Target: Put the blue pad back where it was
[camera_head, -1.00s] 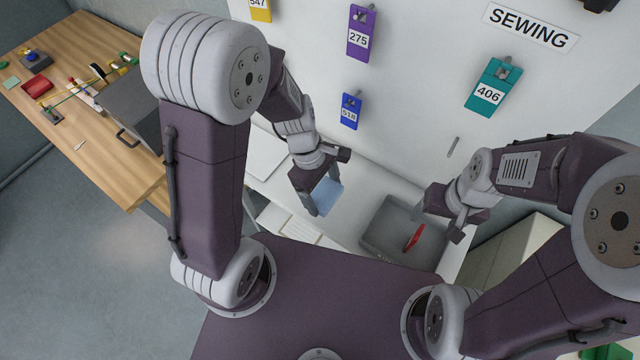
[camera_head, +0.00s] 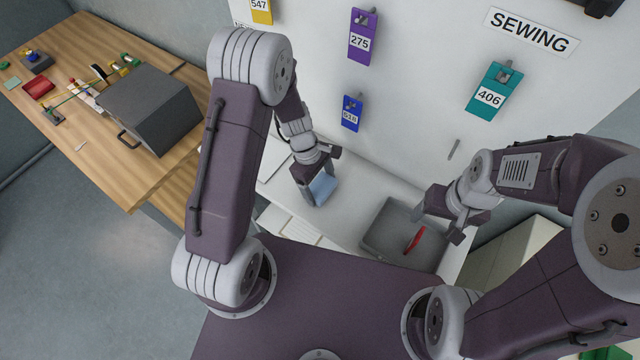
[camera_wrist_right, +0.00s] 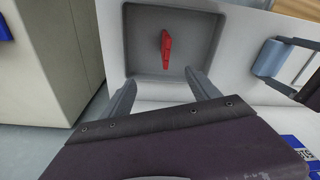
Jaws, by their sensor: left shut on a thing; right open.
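The light blue pad (camera_head: 322,188) is in the jaws of my left gripper (camera_head: 314,192), over the white counter left of the grey tray. The pad also shows at the right of the right wrist view (camera_wrist_right: 269,58), beside the left gripper's fingers. I cannot tell whether the pad touches the counter. My right gripper (camera_head: 449,229) is open and empty near the right side of the tray; its two fingers show in the right wrist view (camera_wrist_right: 162,88).
A grey tray (camera_head: 374,238) holds a red object (camera_head: 414,239). Numbered tags, such as the blue one (camera_head: 351,114), hang on the wall behind. A wooden table (camera_head: 130,180) with a grey box (camera_head: 150,108) stands at the left. White panels (camera_head: 290,222) lie on the counter's left.

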